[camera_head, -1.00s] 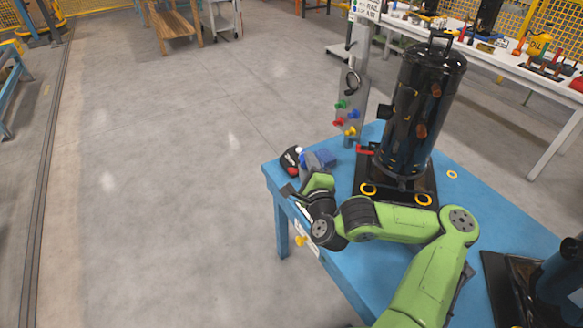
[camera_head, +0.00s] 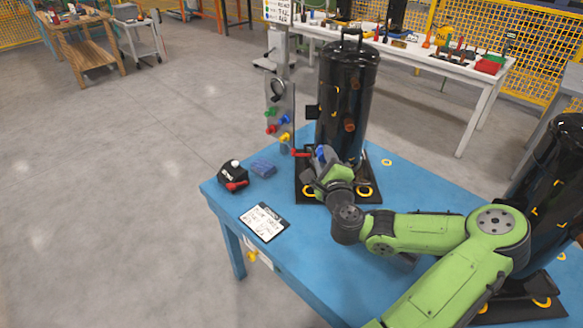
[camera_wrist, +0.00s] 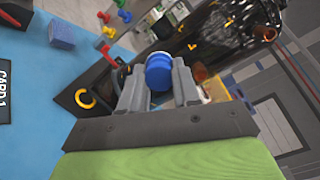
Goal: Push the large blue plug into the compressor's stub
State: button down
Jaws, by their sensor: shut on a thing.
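The compressor is a tall black cylinder (camera_head: 342,85) on a black base at the back of the blue table. Orange-brown stubs (camera_head: 349,125) show on its front and a dark stub (camera_head: 312,112) on its left side. My gripper (camera_head: 322,154) is in front of the compressor's lower part. It is shut on the large blue plug (camera_wrist: 158,72), which sits between the fingertips in the wrist view. In the head view only a bit of blue plug (camera_head: 320,151) shows. The compressor (camera_wrist: 225,32) is beyond the plug in the wrist view. I cannot tell whether the plug touches it.
A post (camera_head: 280,95) with coloured plugs stands left of the compressor. A red lever (camera_head: 301,154) is close to my gripper. A black-and-red tool (camera_head: 232,176), a blue block (camera_head: 263,168) and a card (camera_head: 264,222) lie on the blue table (camera_head: 310,240). A second black cylinder (camera_head: 555,170) is at right.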

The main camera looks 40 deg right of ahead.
jog(key=s+d+r+m+g+h, duration=0.1)
jog(key=s+d+r+m, duration=0.1)
jog(key=s+d, duration=0.3)
jog(key=shift+s+r+h+b, duration=0.25)
jog(key=shift+s+h+b, duration=0.15)
jog(key=shift+s, duration=0.15)
jog(key=shift+p+x, duration=1.55)
jog(key=shift+x, duration=1.3)
jog(key=shift+f, duration=0.1)
jog(key=shift+p+x, duration=1.1)
jog(key=shift+x, duration=0.4)
jog(key=shift+s, duration=0.1)
